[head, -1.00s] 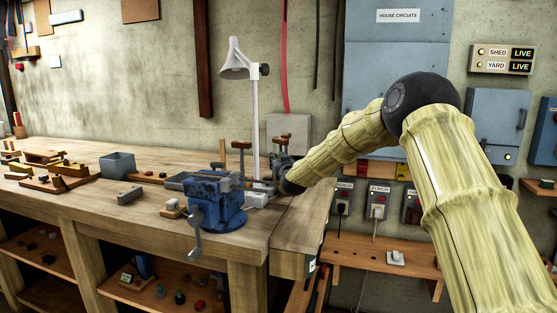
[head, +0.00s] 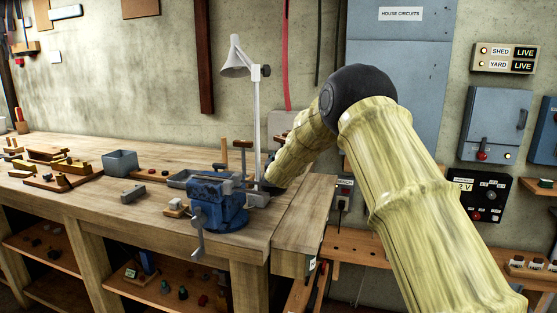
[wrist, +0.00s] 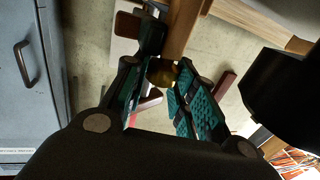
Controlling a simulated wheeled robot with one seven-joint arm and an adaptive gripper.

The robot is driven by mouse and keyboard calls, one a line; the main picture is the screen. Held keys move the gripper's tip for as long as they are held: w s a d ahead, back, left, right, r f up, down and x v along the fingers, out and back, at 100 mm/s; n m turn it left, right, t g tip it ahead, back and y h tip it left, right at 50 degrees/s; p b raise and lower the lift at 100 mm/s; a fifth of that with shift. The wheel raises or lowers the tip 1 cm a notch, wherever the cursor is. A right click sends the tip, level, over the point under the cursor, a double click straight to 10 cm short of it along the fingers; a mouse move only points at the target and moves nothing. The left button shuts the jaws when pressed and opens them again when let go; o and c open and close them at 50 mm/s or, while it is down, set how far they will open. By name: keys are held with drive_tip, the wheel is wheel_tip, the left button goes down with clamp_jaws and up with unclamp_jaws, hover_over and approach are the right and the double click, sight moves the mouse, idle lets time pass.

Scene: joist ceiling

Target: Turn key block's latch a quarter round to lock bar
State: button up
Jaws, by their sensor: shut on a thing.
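In the head view only the dark end of my gripper (head: 270,187) shows, low over the bench just right of the blue vise (head: 219,205); my arm hides the rest. A small pale grey block (head: 258,199) sits by the vise, close to my gripper. I cannot tell for certain which part is the key block, its latch or the bar, nor how the latch is turned.
Upright wooden-handled tools (head: 243,155) and a white lamp (head: 256,120) stand behind the vise. A grey bin (head: 120,163) and several small blocks lie on the bench (head: 90,212) to the left. Electrical boxes (head: 497,122) hang on the right wall.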

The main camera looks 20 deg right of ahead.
drive_tip(key=o, duration=1)
drive_tip(key=shift+o, duration=0.2)
drive_tip(key=shift+d+f+n+y+b, duration=0.15)
drive_tip(key=shift+n+y+b, duration=0.35)
drive_tip(key=shift+y+b, duration=0.3)
drive_tip(key=shift+t+y, duration=0.3)
drive_tip(key=shift+n+y+b, duration=0.75)
drive_tip(key=shift+n+y, duration=0.05)
drive_tip(key=shift+y, duration=0.1)
drive_tip(key=shift+n+y+b, duration=0.8)
drive_tip(key=shift+n+y, duration=0.5)
drive_tip(key=shift+y, duration=0.7)
drive_tip(key=shift+d+n+y, duration=0.15)
drive_tip(key=shift+n+y, duration=0.25)
drive_tip(key=shift+y, duration=0.3)
